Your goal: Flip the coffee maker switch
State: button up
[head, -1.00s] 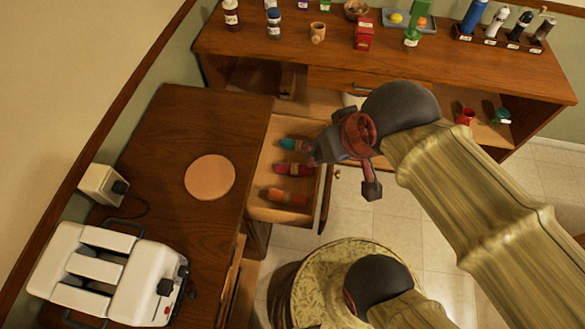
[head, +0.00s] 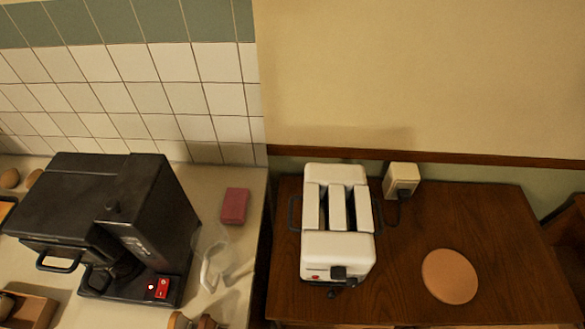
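The black coffee maker (head: 150,215) stands on the light counter at the left of the head view. A red switch (head: 162,288) sits on its front base at the lower right, with a small bright light beside it. I cannot tell the exact position of the rocker. My gripper is not in the current view.
A clear glass jug (head: 213,265) and a pink sponge-like block (head: 235,206) are right of the coffee maker. A white toaster (head: 337,255) and a round tan board (head: 449,276) are on the wooden cabinet (head: 400,290). A wooden box (head: 30,308) is at lower left.

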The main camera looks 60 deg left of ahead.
aim_at(163, 288)
jog(key=u, duration=3.6)
